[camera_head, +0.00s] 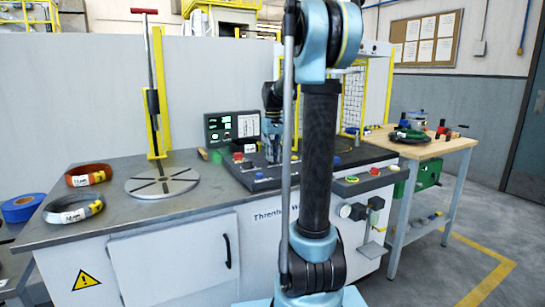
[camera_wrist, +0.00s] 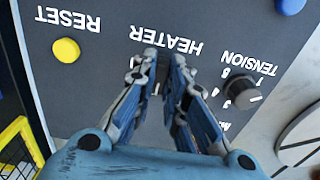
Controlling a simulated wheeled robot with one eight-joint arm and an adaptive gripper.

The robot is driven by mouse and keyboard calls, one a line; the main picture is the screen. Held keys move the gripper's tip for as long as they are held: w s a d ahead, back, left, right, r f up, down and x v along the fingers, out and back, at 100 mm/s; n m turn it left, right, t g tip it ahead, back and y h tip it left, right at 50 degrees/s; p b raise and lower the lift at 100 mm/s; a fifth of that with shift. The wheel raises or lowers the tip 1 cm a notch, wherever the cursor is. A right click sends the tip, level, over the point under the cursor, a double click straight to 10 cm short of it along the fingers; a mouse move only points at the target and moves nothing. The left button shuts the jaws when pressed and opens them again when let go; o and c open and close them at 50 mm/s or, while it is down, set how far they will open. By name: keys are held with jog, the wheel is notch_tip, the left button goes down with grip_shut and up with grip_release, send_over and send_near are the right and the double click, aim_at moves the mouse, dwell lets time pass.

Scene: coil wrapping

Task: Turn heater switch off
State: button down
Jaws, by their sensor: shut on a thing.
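The dark control panel (camera_head: 284,177) lies on top of the grey bench, and it fills much of the wrist view (camera_wrist: 110,60). The HEATER label (camera_wrist: 165,40) reads upside down in the wrist view. My gripper (camera_wrist: 162,66) is right at this label, pointing down at the panel, with its fingers close together around the heater switch. The switch itself is mostly hidden by the fingers, so its position cannot be told.
A yellow RESET button (camera_wrist: 66,50) and a black TENSION knob (camera_wrist: 242,92) flank the fingers. A display (camera_head: 232,128) stands behind the panel. A round plate (camera_head: 162,183), an orange coil (camera_head: 89,175) and a grey coil (camera_head: 73,208) are at left.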

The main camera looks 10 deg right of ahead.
dwell(0.4)
jog(key=c, duration=1.6)
grip_release()
jog(key=shift+r, duration=0.1)
notch_tip(320, 180, up, 12)
jog(key=shift+w+f, duration=0.15)
jog(key=shift+f, duration=0.05)
jog(key=s+f+m+t, duration=0.1)
jog(key=s+f, duration=1.3)
jog(key=s, duration=0.3)
jog(key=s+f+m+t, duration=0.1)
jog(key=s+f+m, duration=0.1)
jog(key=s+f, duration=1.3)
jog(key=shift+s+m, duration=0.3)
jog(key=shift+s, duration=0.95)
